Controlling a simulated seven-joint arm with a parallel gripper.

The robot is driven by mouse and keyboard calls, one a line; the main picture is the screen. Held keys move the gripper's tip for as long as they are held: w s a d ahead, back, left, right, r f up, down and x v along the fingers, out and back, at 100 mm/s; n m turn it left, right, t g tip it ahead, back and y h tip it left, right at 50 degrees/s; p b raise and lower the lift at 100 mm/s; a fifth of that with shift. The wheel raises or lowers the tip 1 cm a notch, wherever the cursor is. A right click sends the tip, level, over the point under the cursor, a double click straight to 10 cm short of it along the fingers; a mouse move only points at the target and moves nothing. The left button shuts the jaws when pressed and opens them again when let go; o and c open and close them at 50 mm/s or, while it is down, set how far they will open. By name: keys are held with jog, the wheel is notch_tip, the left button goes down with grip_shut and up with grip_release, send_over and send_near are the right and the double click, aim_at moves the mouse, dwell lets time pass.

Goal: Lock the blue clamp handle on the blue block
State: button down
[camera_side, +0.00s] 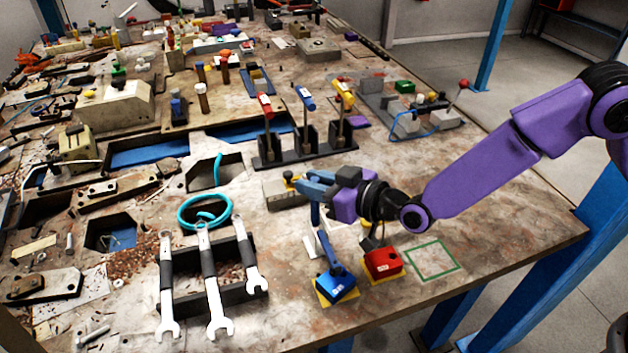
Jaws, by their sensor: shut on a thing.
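The blue block (338,288) sits on a yellow base near the front edge of the table. The blue clamp handle (331,256) rises from the block, tilted up and to the left. The fingers partly hide the handle's top, and the exact contact is small in this view.
A red block (382,263) stands close to the right of the blue block, with a green square outline (433,261) beyond it. Wrenches on a dark rack (239,291) lie to the left. The table's right front is clear.

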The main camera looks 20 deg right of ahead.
jog(key=c, duration=1)
grip_release()
jog(key=shift+c, duration=0.2)
jog(key=shift+s, duration=0.1)
jog(key=v, duration=1.7)
jog(key=shift+d, duration=0.2)
jog(key=shift+s, duration=0.1)
